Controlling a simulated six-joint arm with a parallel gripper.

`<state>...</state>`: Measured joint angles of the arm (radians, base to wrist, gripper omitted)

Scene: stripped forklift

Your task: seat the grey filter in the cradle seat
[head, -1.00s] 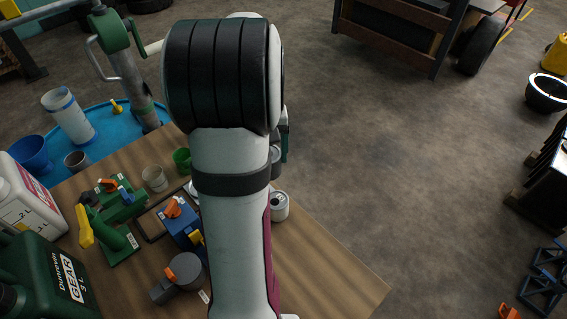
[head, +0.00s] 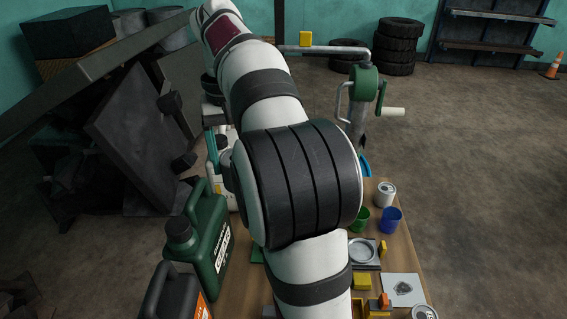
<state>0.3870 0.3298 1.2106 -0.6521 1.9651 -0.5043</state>
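My arm fills the middle of the head view and bends over toward the left, where part of my gripper (head: 216,128) shows beside a white link. Its fingertips are mostly hidden, so I cannot tell whether it is open or holding anything. I cannot pick out the grey filter for certain. A shallow round grey holder (head: 363,250) on a dark square base stands on the wooden table, just right of my arm; it may be the cradle seat, but I cannot be sure. My gripper is well to the left of that holder.
Grey labelled cans (head: 385,194), a green cup (head: 359,219) and a blue cup (head: 391,220) stand on the table (head: 408,262). A yellow block (head: 362,282) and a white plate (head: 403,289) lie nearer. A green jug (head: 210,236) stands left of my arm. A hand-crank pump (head: 363,84) rises behind.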

